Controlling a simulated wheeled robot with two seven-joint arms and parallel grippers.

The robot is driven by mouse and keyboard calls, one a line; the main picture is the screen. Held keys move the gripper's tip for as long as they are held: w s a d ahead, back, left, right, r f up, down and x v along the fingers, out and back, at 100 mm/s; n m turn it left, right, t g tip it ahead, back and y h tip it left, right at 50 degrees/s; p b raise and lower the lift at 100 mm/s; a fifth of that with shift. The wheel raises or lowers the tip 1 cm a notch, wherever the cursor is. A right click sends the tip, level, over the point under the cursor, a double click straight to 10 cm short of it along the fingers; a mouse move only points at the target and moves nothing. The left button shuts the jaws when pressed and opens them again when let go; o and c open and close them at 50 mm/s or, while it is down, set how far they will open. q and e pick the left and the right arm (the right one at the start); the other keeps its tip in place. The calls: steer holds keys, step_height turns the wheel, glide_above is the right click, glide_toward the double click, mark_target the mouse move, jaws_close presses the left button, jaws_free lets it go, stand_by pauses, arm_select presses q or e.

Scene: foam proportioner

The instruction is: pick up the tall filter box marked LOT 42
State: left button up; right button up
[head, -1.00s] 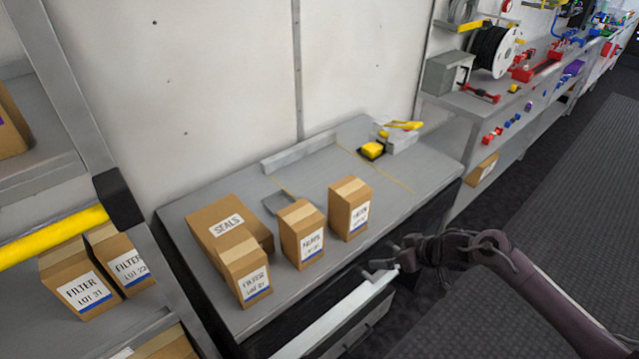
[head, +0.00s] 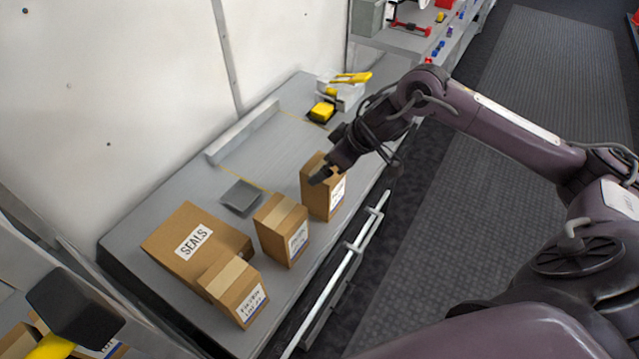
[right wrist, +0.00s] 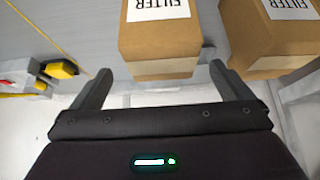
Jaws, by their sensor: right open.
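Three tall brown filter boxes stand on the grey bench: the nearest (head: 234,289), the middle one (head: 282,230) and the farthest (head: 316,190). Their lot numbers are too blurred to read, so I cannot tell which is LOT 42. My right gripper (head: 328,165) is at the top of the farthest box and hides part of it. In the right wrist view the open right gripper (right wrist: 160,75) has one finger on each side of a filter box (right wrist: 158,38), with no visible grip. A second filter box (right wrist: 268,42) stands close to its right finger. My left gripper is out of view.
A wide SEALS box (head: 190,240) lies beside the nearest filter box. A small grey tray (head: 242,197) and a yellow-black item (head: 322,111) sit farther back on the bench (head: 165,200). A drawer with a pale rail (head: 335,270) is along the bench front.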

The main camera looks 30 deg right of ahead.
steer(key=shift+w+a+f, duration=0.1)
steer(key=shift+f, duration=0.3)
steer(key=p+x, duration=0.1)
steer(key=x, duration=0.4)
steer(key=c, duration=1.5)
steer(key=shift+o, duration=0.2)
